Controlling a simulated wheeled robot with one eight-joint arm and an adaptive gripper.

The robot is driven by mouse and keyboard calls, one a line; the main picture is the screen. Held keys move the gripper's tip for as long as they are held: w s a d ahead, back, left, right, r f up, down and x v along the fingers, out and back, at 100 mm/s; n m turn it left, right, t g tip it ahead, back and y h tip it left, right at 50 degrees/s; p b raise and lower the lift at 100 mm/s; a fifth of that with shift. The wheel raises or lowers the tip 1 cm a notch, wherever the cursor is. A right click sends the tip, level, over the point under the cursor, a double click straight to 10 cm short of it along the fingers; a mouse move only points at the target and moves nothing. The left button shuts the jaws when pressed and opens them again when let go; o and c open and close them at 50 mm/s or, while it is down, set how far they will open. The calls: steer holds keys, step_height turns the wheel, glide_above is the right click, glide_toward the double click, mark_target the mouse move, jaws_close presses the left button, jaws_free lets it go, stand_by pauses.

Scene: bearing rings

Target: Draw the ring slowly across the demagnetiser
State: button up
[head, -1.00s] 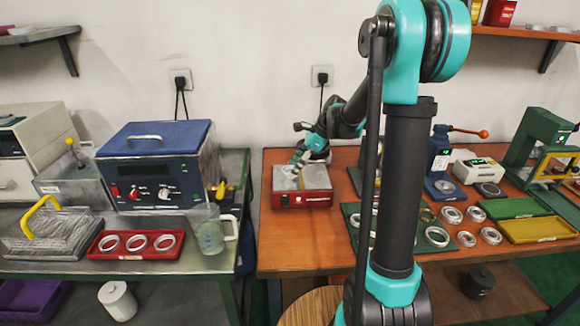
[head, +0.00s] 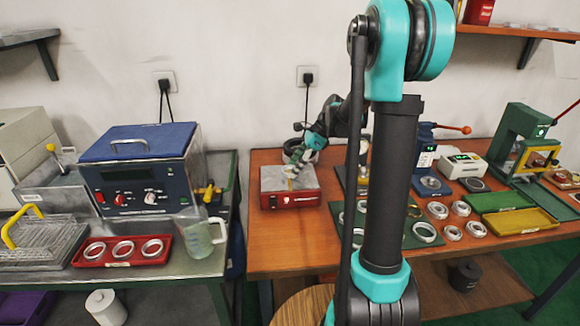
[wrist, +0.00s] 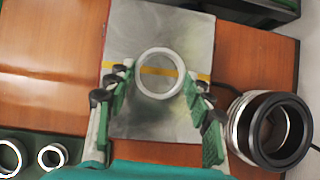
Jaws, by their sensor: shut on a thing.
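The demagnetiser is a red box with a grey metal top (head: 272,183) on the wooden bench in the head view. In the wrist view its plate (wrist: 125,35) has a yellow line across it. My gripper (wrist: 160,88) is shut on a pale metal ring (wrist: 160,96), with a green finger at each side. The ring appears over the plate, across the yellow line; whether it touches the plate I cannot tell. In the head view my gripper (head: 292,171) is at the top of the demagnetiser, and the ring is too small to make out there.
A black and silver cylinder (wrist: 240,125) stands close beside the plate. Several rings (head: 437,211) lie on and near a green mat (head: 412,240) to the right. A red tray (head: 160,257) of rings sits on the left bench. My arm hides part of the bench.

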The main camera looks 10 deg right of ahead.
steer(key=shift+d, duration=1.25)
steer(key=shift+d, duration=0.1)
steer(key=shift+d, duration=2.9)
steer(key=shift+r, duration=0.1)
step_height(320, 180, up, 7)
